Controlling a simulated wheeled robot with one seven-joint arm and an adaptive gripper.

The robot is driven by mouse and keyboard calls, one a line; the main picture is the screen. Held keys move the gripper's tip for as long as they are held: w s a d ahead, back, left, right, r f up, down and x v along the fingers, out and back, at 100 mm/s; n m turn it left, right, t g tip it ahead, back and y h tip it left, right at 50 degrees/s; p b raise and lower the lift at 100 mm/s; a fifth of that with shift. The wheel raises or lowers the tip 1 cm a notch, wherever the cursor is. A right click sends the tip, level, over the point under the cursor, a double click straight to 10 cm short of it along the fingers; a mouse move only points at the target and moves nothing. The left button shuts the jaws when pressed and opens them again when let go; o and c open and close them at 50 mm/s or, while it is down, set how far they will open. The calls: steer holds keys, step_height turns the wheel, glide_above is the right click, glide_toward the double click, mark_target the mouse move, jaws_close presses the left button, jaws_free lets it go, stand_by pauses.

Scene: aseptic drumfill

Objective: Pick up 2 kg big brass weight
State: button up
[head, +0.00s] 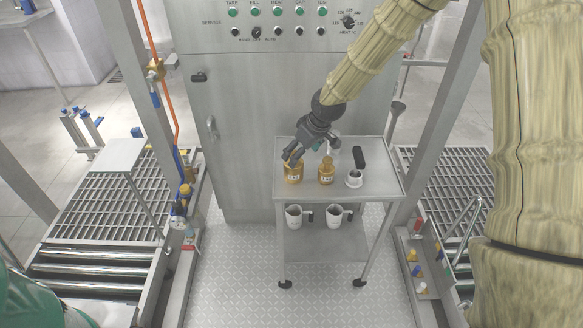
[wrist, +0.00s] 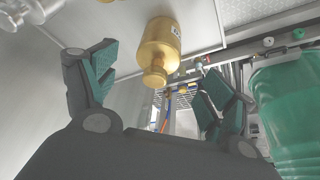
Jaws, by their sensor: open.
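The big brass weight (head: 293,175) stands upright at the left of the steel cart's top, its upper part covered by my gripper (head: 309,154). A slimmer, smaller brass weight (head: 326,172) stands just to its right. In the wrist view, a brass weight (wrist: 162,42), seemingly the big one, shows its knob toward my gripper (wrist: 160,75), between the spread fingers but beyond them. My gripper is open and empty, tilted down over the left part of the cart top. I see no clear contact.
The control cabinet (head: 240,130) rises close behind. A green drum shows in the wrist view (wrist: 288,105).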

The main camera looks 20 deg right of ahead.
mark_target(299, 164)
steer(key=x, duration=0.3)
steer(key=shift+d+f, duration=0.15)
steer(key=shift+p+x, duration=1.05)
steer(key=shift+x, duration=2.15)
jaws_close()
steer(key=shift+w, duration=0.15)
